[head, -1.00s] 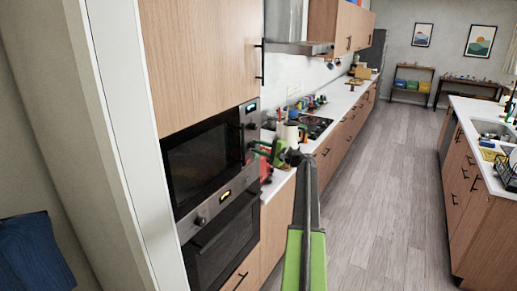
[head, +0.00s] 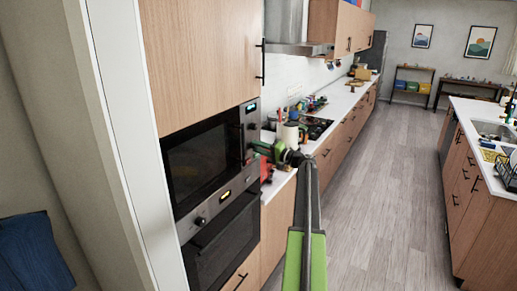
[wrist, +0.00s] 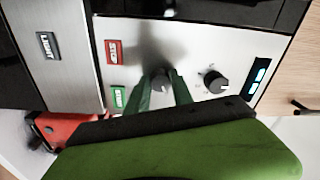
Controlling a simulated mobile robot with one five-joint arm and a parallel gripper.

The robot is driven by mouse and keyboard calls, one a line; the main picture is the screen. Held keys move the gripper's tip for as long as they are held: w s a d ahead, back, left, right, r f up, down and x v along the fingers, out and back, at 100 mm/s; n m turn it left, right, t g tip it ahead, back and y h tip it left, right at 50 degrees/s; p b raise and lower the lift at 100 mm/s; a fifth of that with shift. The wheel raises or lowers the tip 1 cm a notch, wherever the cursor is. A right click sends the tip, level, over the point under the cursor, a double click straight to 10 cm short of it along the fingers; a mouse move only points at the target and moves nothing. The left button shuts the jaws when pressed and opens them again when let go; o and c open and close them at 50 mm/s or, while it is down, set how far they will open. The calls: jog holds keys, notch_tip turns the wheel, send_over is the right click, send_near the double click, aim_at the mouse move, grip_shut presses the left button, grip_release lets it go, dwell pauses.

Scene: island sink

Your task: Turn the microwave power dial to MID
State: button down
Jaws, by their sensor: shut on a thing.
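The microwave (head: 203,158) is built into the tall wood cabinet at left in the head view. Its control strip (wrist: 140,30) fills the wrist view, turned sideways. My gripper (wrist: 161,78) has its green fingers shut on a dark round dial (wrist: 160,84), one finger on each side. The fingers and a shadow hide much of this dial, so its pointer and setting cannot be read. A second dial (wrist: 215,81) is free, between the held one and the lit display (wrist: 259,75). A red STOP button (wrist: 114,51) and a green button (wrist: 118,97) lie on the other side.
An oven (head: 222,238) with its own dial sits below the microwave. A red object (wrist: 70,130) shows at lower left in the wrist view. The counter (head: 335,115) beside the cabinet holds several items. The floor aisle (head: 375,180) is clear.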

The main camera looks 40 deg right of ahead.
dwell(0.3)
jog(key=c, duration=1.1)
grip_release()
jog(key=v, duration=1.7)
jog(key=shift+s+d+b, duration=0.1)
jog(key=shift+s+b, duration=0.1)
jog(key=shift+b, duration=0.2)
